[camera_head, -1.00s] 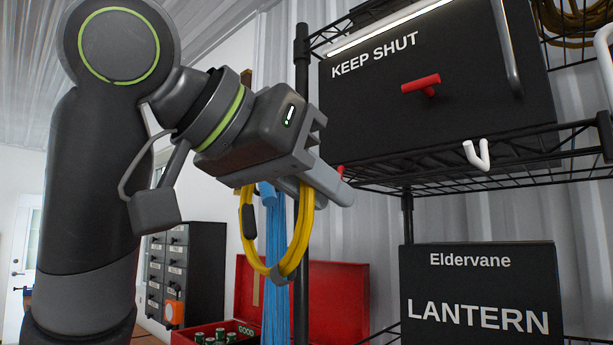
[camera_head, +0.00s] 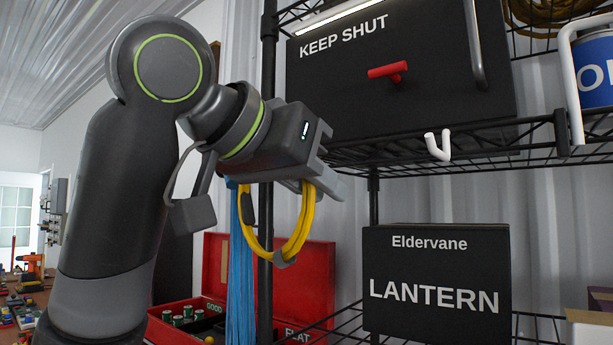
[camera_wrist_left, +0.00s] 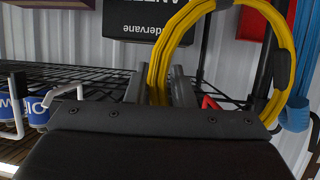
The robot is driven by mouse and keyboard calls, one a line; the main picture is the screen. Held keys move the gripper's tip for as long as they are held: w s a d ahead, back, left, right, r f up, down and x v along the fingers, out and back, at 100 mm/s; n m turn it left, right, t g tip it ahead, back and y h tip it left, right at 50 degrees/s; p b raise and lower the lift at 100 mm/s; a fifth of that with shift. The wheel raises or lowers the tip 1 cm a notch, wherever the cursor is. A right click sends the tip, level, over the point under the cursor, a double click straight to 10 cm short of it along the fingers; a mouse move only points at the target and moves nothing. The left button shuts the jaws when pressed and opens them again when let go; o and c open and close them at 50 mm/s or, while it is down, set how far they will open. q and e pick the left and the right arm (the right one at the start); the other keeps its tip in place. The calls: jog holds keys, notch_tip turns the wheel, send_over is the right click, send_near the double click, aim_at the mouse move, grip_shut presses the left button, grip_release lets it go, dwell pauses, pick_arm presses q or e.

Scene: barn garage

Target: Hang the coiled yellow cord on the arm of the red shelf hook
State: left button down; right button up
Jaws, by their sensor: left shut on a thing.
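The coiled yellow cord (camera_head: 300,232) hangs from my left gripper (camera_head: 322,184), which is shut on the top of the coil. The coil also shows in the left wrist view (camera_wrist_left: 165,45), between the fingers (camera_wrist_left: 160,92) and looping up and right. It hangs free, with dark bands around it. A small red piece, which looks like the red shelf hook (camera_wrist_left: 208,102), shows just beside the fingers in the left wrist view. In the head view it is hidden, apparently behind my gripper. I cannot tell whether the cord touches it. My right gripper is not in view.
A white hook (camera_head: 438,146) hangs at the wire shelf edge (camera_head: 475,150), right of my gripper. Above is a black KEEP SHUT box (camera_head: 440,60) with a red handle (camera_head: 388,70). A black post (camera_head: 267,130) and blue cords (camera_head: 241,275) are close by. A LANTERN box (camera_head: 437,270) stands below.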

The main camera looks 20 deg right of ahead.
pick_arm(q)
jog(key=shift+x, duration=1.9)
jog(key=shift+w+a+f, duration=0.1)
jog(key=shift+a, duration=0.05)
jog(key=c, duration=1.2)
grip_release()
jog(key=shift+o, duration=0.2)
